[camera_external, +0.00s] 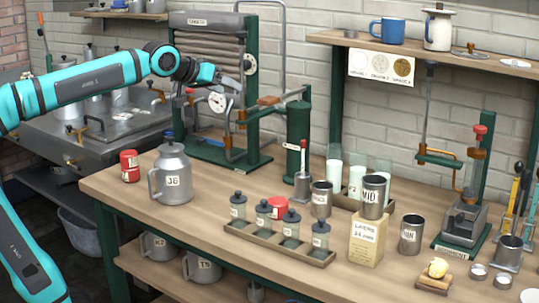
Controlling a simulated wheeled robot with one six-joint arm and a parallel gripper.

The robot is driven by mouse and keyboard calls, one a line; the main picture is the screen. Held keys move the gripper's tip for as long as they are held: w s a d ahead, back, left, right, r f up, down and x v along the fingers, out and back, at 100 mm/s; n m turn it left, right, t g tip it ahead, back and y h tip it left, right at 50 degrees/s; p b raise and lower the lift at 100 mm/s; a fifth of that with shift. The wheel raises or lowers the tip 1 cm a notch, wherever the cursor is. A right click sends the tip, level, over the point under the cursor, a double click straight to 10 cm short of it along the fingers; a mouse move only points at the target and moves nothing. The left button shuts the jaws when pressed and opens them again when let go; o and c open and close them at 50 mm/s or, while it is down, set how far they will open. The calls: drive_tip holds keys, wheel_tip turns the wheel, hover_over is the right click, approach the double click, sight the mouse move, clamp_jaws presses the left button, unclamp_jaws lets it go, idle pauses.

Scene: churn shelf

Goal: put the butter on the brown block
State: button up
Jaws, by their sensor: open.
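A small pale yellow lump (438,267), which looks like the butter, is at the right front of the bench. It appears to rest on a small brown wooden block (432,284); exact contact is too small to tell. My gripper (230,81) is open and looks empty. It is high at the upper left, in front of the grey ribbed machine, far from the butter and the block.
A box (367,239) with a metal cup (373,197) on top stands left of the butter. A rack of small jars (278,243), a large can (171,174) and a green post (298,140) stand on the bench (120,190). Small metal cups (478,271) sit right of the butter.

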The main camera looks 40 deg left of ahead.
drive_tip(key=s+a+f+t+y, duration=0.2)
drive_tip(key=s+a+f+t, duration=0.1)
drive_tip(key=s+a, duration=0.4)
drive_tip(key=s+a+f+t+y, duration=0.1)
drive_tip(key=s+a+f+t, duration=0.1)
drive_tip(key=s+a+f, duration=0.3)
drive_tip(key=s+a, duration=0.3)
drive_tip(key=s, duration=0.2)
drive_tip(key=shift+s+a+f+t+y, duration=0.2)
drive_tip(key=shift+s+a+t+y, duration=0.1)
drive_tip(key=shift+s+t+y, duration=0.1)
